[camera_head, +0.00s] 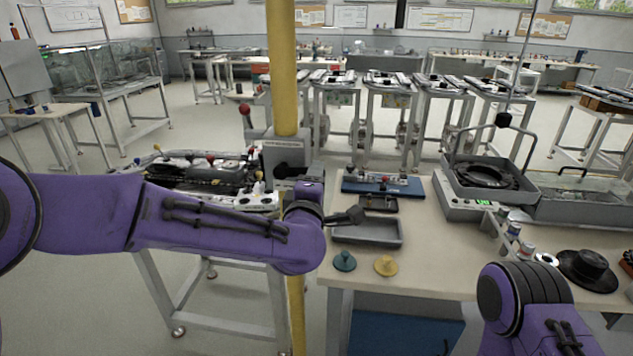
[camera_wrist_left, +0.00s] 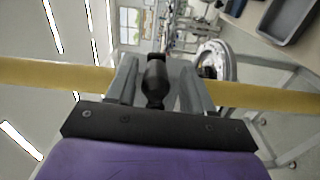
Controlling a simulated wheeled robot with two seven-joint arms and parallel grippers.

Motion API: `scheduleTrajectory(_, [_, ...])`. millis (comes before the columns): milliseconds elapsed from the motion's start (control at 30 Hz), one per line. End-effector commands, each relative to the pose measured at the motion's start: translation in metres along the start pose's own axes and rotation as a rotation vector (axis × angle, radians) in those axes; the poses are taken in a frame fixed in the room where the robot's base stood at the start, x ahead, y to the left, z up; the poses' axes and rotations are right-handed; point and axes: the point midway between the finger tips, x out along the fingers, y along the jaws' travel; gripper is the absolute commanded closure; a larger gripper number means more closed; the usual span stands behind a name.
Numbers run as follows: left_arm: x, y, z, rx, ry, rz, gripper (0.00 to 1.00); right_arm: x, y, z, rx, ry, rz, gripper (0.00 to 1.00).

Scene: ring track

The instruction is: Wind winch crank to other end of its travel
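A grey winch housing (camera_head: 284,153) is mounted on the yellow post (camera_head: 282,60), left of the workbench. A dark crank part (camera_head: 290,171) shows at its front, partly hidden by my left arm. In the left wrist view, the black crank handle (camera_wrist_left: 155,80) stands between the two grey fingers of my left gripper (camera_wrist_left: 157,66). The fingers are apart, with a visible gap on each side of the handle. In the head view my left gripper is mostly hidden behind my purple wrist. My right arm shows at lower right; its gripper is out of view.
The workbench (camera_head: 420,273) at right holds a grey tray (camera_head: 368,232), a teal cone (camera_head: 344,261), a yellow cone (camera_head: 386,266) and a black hat-shaped part (camera_head: 587,270). A cluttered bench stands behind my left arm. The floor at left is clear.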

Motion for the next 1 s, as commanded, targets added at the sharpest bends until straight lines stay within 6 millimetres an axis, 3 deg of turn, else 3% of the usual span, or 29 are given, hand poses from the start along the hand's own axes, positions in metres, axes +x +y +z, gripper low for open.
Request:
scheduleTrajectory(233, [-0.009, 0.000, 0.000, -0.001, 0.000, 0.004, 0.48, 0.005, 0.000, 0.002, 0.000, 0.000, 0.000, 0.48])
scheduleTrajectory(633, [-0.094, -0.002, -0.001, -0.001, 0.000, 0.002, 0.48, 0.029, -0.003, 0.012, 0.000, 0.000, 0.000, 0.48])
scheduleTrajectory(767, [-0.104, 0.000, -0.001, -0.002, 0.000, 0.002, 0.48, 0.030, -0.003, 0.013, 0.000, 0.000, 0.000, 0.48])
scheduleTrajectory(1000, [-0.105, 0.000, -0.001, -0.001, 0.001, 0.001, 0.48, 0.030, -0.003, 0.012, 0.000, 0.000, 0.000, 0.48])
